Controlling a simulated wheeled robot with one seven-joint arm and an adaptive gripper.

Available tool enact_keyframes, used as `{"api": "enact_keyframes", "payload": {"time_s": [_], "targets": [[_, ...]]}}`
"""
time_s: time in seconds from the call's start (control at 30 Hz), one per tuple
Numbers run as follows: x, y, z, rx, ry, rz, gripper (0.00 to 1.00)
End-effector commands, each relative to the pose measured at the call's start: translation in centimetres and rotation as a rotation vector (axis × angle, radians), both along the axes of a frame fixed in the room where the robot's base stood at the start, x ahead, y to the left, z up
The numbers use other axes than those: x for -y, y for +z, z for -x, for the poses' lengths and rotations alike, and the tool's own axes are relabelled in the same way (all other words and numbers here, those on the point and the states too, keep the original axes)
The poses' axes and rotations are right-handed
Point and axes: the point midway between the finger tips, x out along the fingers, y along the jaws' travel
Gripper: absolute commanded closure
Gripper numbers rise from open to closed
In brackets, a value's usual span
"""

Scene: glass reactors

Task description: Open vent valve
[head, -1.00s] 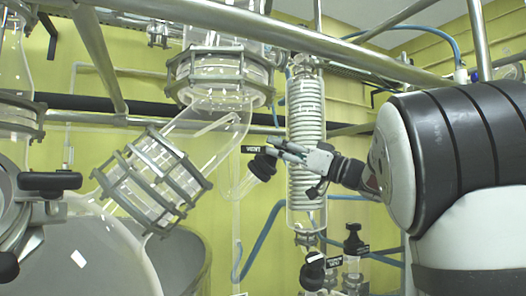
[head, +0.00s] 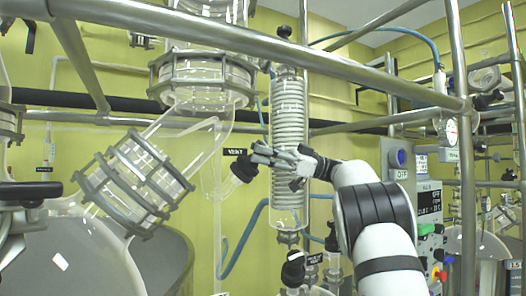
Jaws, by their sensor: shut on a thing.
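The vent valve's black knob (head: 243,169) sits on a glass side stem, left of the glass coil condenser (head: 287,150). A small black label reading "VENT" (head: 234,152) is just above it. My gripper (head: 257,156) reaches in from the right, across the front of the condenser. Its fingers are shut on the knob's right side and partly cover it. The inside of the valve cannot be made out, so I cannot tell how far it is turned.
A metal rail (head: 270,47) crosses above my arm, and an upright post (head: 465,150) stands at right. Another black-capped valve (head: 293,268) is below the condenser. A control box (head: 428,215) is behind my arm. A clamped glass joint (head: 135,183) is at left.

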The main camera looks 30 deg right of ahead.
Motion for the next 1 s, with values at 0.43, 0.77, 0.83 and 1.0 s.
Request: {"api": "enact_keyframes", "payload": {"time_s": [0.43, 0.77, 0.83, 1.0], "targets": [[-0.08, -0.21, -0.06, 0.020, 0.040, 0.027, 0.88], [-0.12, -0.17, -0.06, 0.020, 0.040, 0.027, 0.47], [-0.12, -0.14, -0.06, 0.021, 0.039, 0.026, 0.39], [-0.08, -0.07, -0.04, 0.023, 0.038, 0.027, 0.39]]}}
